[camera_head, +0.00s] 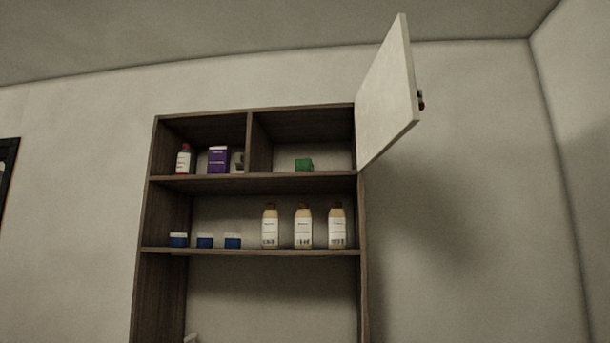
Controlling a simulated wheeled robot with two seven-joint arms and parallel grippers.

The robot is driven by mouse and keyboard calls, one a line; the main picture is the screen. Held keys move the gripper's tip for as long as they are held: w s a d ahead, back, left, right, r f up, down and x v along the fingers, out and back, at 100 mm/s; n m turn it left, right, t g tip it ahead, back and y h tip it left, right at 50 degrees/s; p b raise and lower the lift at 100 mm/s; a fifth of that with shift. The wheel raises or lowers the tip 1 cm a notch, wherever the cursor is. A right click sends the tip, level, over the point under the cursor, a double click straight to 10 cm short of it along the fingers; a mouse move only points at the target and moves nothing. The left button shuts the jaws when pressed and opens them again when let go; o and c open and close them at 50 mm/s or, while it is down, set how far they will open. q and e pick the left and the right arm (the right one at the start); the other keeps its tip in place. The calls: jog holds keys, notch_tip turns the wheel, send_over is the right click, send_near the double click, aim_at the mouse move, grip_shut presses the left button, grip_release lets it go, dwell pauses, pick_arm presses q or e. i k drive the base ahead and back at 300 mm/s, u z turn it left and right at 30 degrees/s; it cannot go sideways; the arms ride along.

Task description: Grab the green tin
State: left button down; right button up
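A small green tin (304,165) sits in the upper right compartment of a dark wooden wall cabinet (250,180). It stands alone there, near the middle of the compartment floor. The compartment's white door (386,92) is swung open to the right, so the tin is in plain sight. Neither of my grippers shows in the head view.
The upper left compartment holds a red-capped bottle (184,159), a purple box (218,159) and a small dark item (237,162). The shelf below holds blue-and-white jars (204,241) and tan bottles (303,227). The open door juts out beside the cabinet.

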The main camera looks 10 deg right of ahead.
aim_at(306, 165)
jog(key=u, duration=0.55)
jog(key=k, duration=0.6)
jog(key=u, duration=0.85)
jog(key=i, duration=1.45)
jog(key=z, duration=0.55)
jog(key=i, duration=1.4)
jog(key=z, duration=1.1)
